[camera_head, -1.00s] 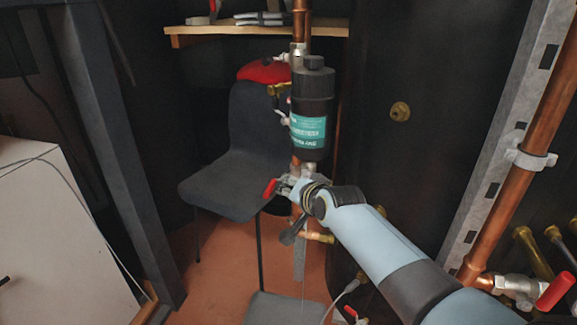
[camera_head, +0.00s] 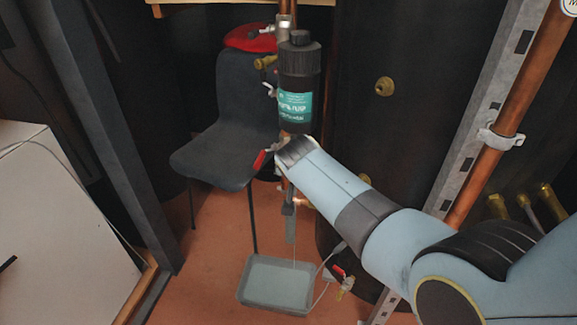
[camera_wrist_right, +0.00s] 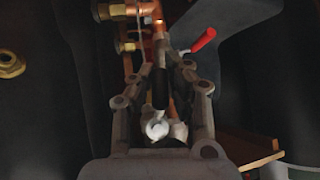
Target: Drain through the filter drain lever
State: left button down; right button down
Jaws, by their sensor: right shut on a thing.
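The black filter canister (camera_head: 299,85) with a teal label hangs upright on the copper pipe in the head view. A red lever (camera_head: 262,158) sits just below it on the left; a red handle also shows in the right wrist view (camera_wrist_right: 203,40). My right gripper (camera_wrist_right: 167,85) is shut around a dark lever (camera_wrist_right: 160,88) with a pale metal end (camera_wrist_right: 157,128), below the filter. In the head view my right wrist hides most of this gripper and the valve. I cannot tell how far the lever is turned. My left gripper is out of view.
A grey tray (camera_head: 252,294) lies on the floor below the filter; a thin pale line runs down towards it. A dark chair (camera_head: 215,150) stands behind left. A large black tank (camera_head: 400,140) and copper pipe (camera_head: 505,125) stand right. A white cabinet (camera_head: 60,235) is front left.

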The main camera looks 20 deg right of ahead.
dwell(0.3)
jog(key=c, duration=1.3)
grip_release()
jog(key=shift+o, duration=0.2)
